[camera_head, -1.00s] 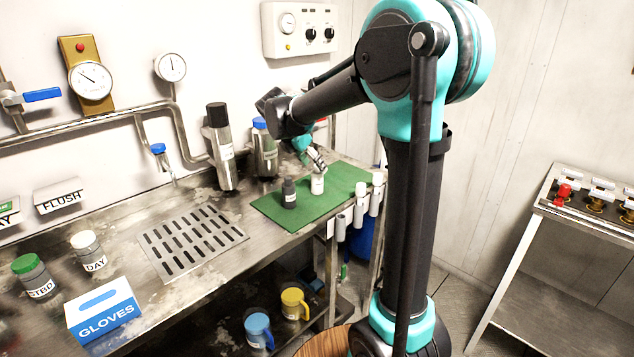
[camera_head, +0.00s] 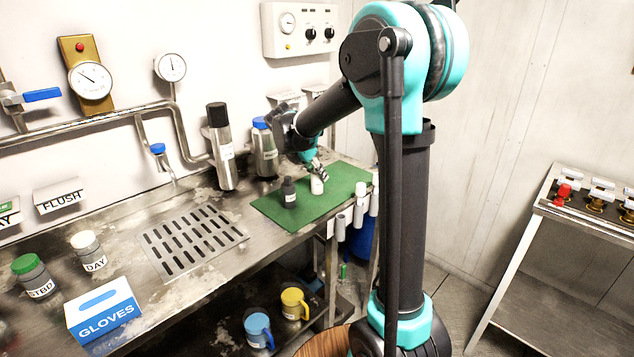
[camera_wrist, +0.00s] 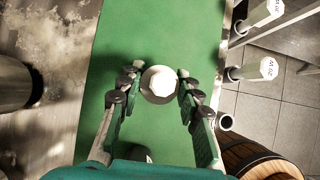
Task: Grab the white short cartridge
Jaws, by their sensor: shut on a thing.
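The white short cartridge (camera_head: 317,186) stands upright on the green mat (camera_head: 335,190). In the wrist view the cartridge (camera_wrist: 160,84) shows from above, between the two fingers of my gripper (camera_wrist: 158,82). The fingers are closed in on it from its left and right sides. In the head view my gripper (camera_head: 318,168) reaches down to the cartridge's top from the upper left. A dark short cartridge (camera_head: 289,194) stands on the mat just to the left of the white one.
Two tall metal canisters (camera_head: 220,150) stand behind the mat near the wall. White tubes (camera_head: 360,207) hang at the bench's front edge, right of the mat. A drain grate (camera_head: 192,240) lies to the left. A wooden barrel (camera_wrist: 262,160) stands on the floor.

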